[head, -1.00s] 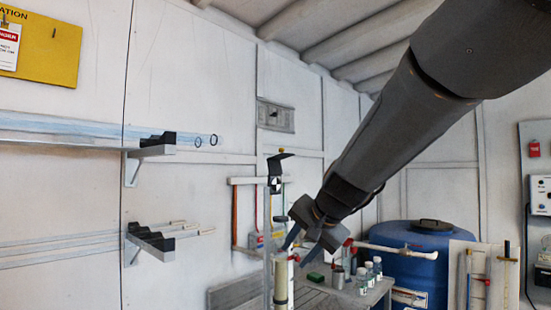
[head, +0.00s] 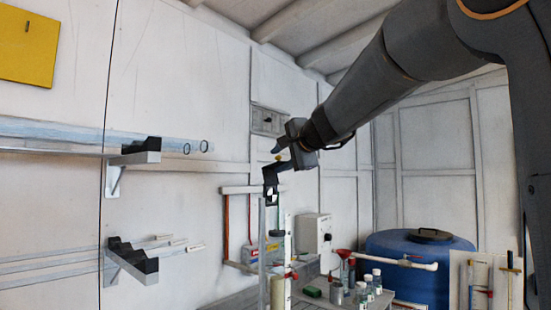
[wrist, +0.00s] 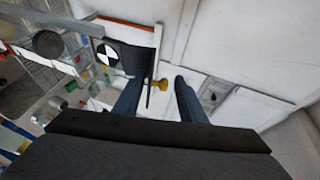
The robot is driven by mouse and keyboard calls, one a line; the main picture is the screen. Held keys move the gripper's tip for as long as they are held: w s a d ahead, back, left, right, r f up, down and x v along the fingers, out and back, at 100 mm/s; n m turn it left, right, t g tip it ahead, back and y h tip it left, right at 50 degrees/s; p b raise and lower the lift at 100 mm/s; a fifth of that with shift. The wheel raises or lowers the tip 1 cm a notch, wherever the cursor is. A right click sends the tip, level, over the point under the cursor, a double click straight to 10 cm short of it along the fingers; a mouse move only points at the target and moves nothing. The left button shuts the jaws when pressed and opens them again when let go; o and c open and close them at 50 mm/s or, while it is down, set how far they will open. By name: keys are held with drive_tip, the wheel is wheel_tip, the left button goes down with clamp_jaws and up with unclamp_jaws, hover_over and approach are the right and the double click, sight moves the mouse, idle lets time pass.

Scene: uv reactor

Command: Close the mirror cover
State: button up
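The mirror cover appears to be a black bent flap (head: 275,171) on top of a slim upright stand, above a black-and-white round target (head: 269,195). In the wrist view the flap (wrist: 149,88) shows nearly edge-on beside the target (wrist: 107,54). The left finger is close to the flap; contact cannot be told.
Wall brackets (head: 140,157) with long tubes stand to the left. Below are a bench (head: 240,295) with several bottles (head: 372,282), a white control box (head: 315,234) and a blue barrel (head: 420,250). The wall behind the stand carries a grey panel (head: 266,121).

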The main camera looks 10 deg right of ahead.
drive_tip(key=shift+w+a+f, duration=0.15)
drive_tip(key=shift+w, duration=0.4)
clamp_jaws()
